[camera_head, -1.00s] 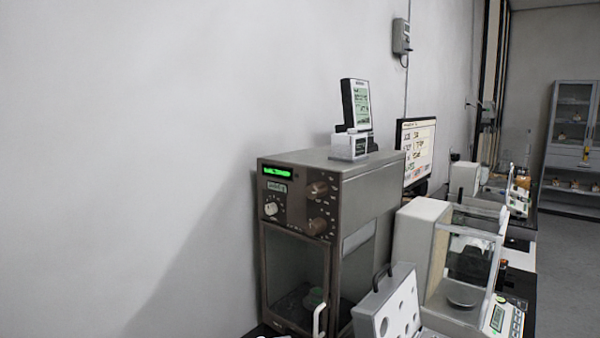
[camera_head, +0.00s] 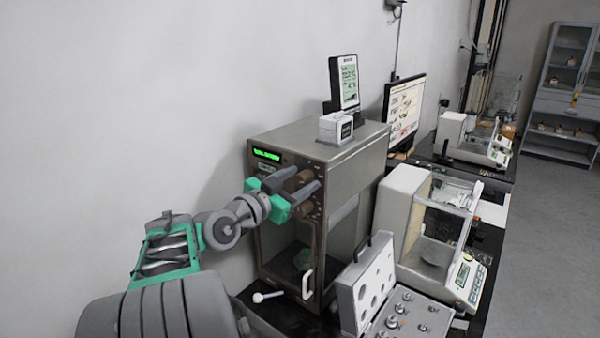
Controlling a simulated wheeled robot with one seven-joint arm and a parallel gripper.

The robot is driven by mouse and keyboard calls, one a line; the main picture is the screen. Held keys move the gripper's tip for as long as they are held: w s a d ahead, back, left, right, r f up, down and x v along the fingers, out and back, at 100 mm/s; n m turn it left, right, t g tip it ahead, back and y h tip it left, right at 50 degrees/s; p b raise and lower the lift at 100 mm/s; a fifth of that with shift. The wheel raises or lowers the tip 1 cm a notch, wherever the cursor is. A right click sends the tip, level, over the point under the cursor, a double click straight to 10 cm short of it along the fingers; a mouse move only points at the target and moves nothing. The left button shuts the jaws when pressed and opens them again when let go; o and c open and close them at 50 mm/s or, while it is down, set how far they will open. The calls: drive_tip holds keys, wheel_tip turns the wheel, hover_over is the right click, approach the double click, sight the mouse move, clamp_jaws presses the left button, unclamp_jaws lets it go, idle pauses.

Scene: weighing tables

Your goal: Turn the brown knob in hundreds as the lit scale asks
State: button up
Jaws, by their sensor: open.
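The lit scale (camera_head: 318,235) is a brown-grey cabinet with a green glowing display (camera_head: 267,154) whose text is too small to read. Two brown knobs sit one above the other on its front. The upper brown knob (camera_head: 305,177) shows partly between the fingers of my gripper (camera_head: 307,179). The lower brown knob (camera_head: 306,208) shows just below the fingers. My gripper has green bases and grey fingers, spread open in front of the panel. I cannot tell if the fingers touch a knob. The pale knob at the panel's left is hidden behind my gripper.
An open weight case (camera_head: 362,285) stands right of the scale, with a glass-sided balance (camera_head: 445,215) beyond it. A white door handle (camera_head: 307,284) juts from the scale's front. A small white-knobbed lever (camera_head: 258,297) lies at its lower left. The wall is close behind.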

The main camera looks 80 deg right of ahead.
drive_tip(key=shift+s+d, duration=0.1)
drive_tip(key=shift+d, duration=0.15)
drive_tip(key=shift+c, duration=0.3)
clamp_jaws()
